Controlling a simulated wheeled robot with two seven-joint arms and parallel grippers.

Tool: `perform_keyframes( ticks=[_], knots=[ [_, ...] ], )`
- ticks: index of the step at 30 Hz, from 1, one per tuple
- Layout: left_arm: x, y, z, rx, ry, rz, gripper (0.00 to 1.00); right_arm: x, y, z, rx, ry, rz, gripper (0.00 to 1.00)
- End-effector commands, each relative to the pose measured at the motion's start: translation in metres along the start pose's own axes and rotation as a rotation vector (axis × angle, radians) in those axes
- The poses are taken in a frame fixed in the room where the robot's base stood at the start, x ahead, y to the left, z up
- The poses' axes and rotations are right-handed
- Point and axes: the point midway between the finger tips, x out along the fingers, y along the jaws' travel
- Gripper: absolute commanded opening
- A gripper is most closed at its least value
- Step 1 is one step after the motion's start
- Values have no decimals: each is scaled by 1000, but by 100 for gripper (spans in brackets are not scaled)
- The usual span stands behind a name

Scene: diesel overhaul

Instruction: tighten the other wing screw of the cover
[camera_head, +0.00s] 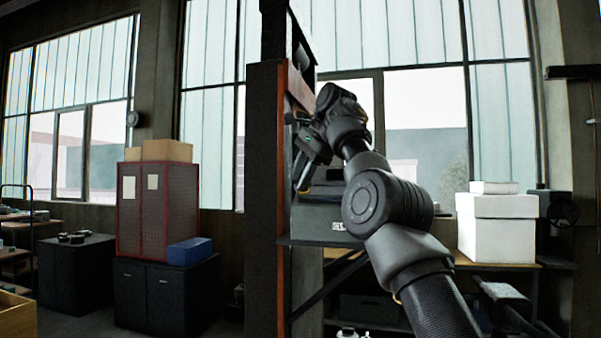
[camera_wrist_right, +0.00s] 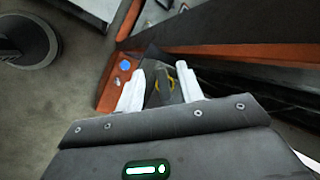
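My right gripper (camera_head: 305,184) is at the end of my raised right arm, beside a tall brown post, with its tip small and dark in the head view. In the right wrist view, its two pale fingers (camera_wrist_right: 160,88) stand apart. A dark grey piece with yellow marks (camera_wrist_right: 165,84) shows between or just beyond them; I cannot tell whether they touch it or whether it is a wing screw. An orange panel (camera_wrist_right: 108,88) with a blue round part (camera_wrist_right: 124,65) is left of the fingers. I cannot make out the cover clearly. My left gripper is not in view.
The brown post (camera_head: 263,190) stands close left of the gripper. A dark case (camera_head: 325,222) is below it. White boxes (camera_head: 497,235) stand on a bench at right. A red cabinet (camera_head: 157,213) and a blue box (camera_head: 189,251) are at left.

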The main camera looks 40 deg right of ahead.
Motion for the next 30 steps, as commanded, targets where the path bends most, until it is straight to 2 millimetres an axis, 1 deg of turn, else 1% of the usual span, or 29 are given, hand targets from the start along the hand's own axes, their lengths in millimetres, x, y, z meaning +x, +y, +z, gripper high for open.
perform_keyframes(
  ticks=[15, 26, 30],
  knots=[
    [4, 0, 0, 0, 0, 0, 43, 17, 0, -13, 2, 0, 1, 37],
    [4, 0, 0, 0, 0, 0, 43, 19, 0, -15, 2, 0, 0, 37],
    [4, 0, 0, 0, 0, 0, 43, 19, 0, -15, 1, 0, 0, 19]
  ],
)
